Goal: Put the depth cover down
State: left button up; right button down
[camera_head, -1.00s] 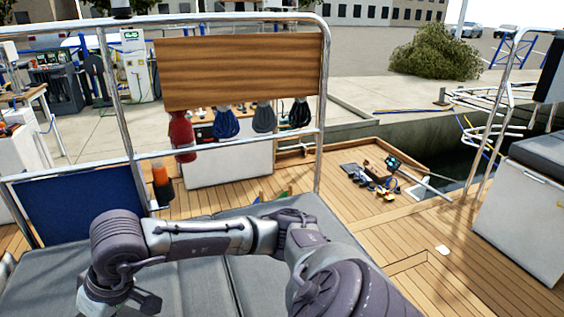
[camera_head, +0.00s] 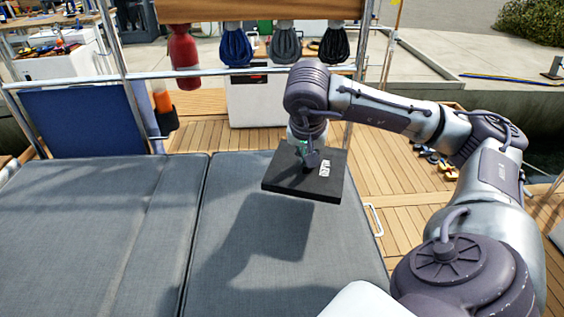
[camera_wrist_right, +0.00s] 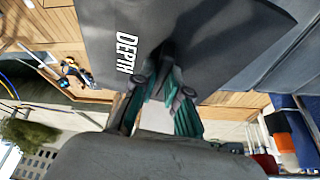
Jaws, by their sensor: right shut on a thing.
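The depth cover (camera_head: 318,185) is a flat black square panel with white "DEPTH" lettering. In the head view it hangs level above the right part of the grey cushions, with its shadow on the cushion below and to its left. My right gripper (camera_head: 310,160) reaches down from above and is shut on the cover near its middle. In the right wrist view the cover (camera_wrist_right: 205,35) fills the top, and the green-tipped fingers (camera_wrist_right: 158,95) close on a raised dark part of it. My left gripper is not in view.
The grey cushions (camera_head: 90,230) are bare and flat. A blue panel (camera_head: 85,122) and an orange item in a holder (camera_head: 162,100) are at the left. Small gear (camera_head: 435,160) lies on the deck at the right.

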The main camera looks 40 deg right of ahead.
aim_at(278, 157)
jog(key=shift+s+d+f+m, duration=0.15)
jog(key=shift+d+m, duration=0.15)
jog(key=shift+d, duration=0.2)
jog(key=shift+g, duration=0.3)
jog(key=w+f, duration=0.2)
jog(key=w, duration=0.1)
jog(key=w+f, duration=0.2)
jog(key=w, duration=0.2)
jog(key=w+f, duration=0.2)
jog(key=w, duration=0.2)
jog(key=shift+w+d+f, duration=0.1)
jog(key=shift+f, duration=0.2)
notch_tip(278, 157, down, 4)
jog(key=shift+r+b, duration=0.1)
jog(key=shift+b, duration=0.2)
jog(key=shift+f, duration=0.2)
jog(key=c, duration=1.2)
grip_release()
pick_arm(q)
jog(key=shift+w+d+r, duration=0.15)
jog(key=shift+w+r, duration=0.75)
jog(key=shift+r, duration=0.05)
